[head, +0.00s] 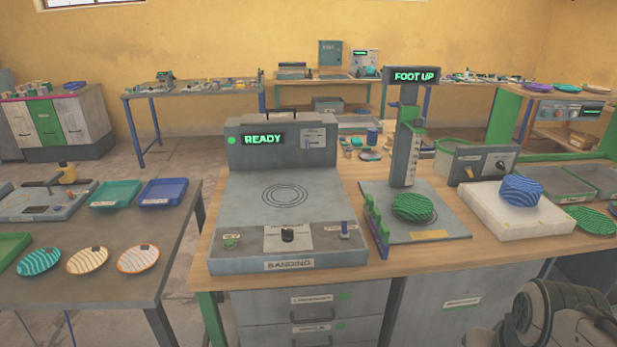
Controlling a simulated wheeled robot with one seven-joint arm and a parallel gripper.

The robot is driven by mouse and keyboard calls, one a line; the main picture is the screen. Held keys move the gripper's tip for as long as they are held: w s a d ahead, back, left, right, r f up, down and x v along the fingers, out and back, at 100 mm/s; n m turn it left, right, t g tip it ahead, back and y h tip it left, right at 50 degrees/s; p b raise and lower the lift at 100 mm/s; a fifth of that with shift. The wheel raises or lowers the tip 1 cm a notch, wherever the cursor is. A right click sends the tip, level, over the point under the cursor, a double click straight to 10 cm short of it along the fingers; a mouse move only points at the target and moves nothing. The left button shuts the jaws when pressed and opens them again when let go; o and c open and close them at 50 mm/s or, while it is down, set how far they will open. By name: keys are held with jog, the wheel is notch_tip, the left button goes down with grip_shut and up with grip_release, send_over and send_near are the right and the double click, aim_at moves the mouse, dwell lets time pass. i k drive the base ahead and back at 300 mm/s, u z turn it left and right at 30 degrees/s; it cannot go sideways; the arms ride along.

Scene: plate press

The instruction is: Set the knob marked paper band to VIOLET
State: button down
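The grey banding machine (289,184) stands on the wooden bench in the middle of the head view. Its front panel carries a label reading BANDING, and its screen shows READY. A dark knob (287,234) sits on a pale plate in the middle of that panel. The small print around the knob is too small to read, so I cannot tell its marking or setting. The flat top of the machine has a ring pattern and is bare. My gripper's fingers are not in view; dark rounded parts at the lower right look like my arm.
A green button (230,243) and a blue lever (345,230) flank the knob. A left table (100,290) holds striped plates and trays.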

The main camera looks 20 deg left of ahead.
aim_at(287, 234)
jog(key=u, duration=0.4)
jog(key=k, duration=0.5)
jog(key=u, duration=1.2)
jog(key=i, duration=1.05)
jog(key=z, duration=0.85)
jog(key=i, duration=0.5)
jog(key=z, duration=0.45)
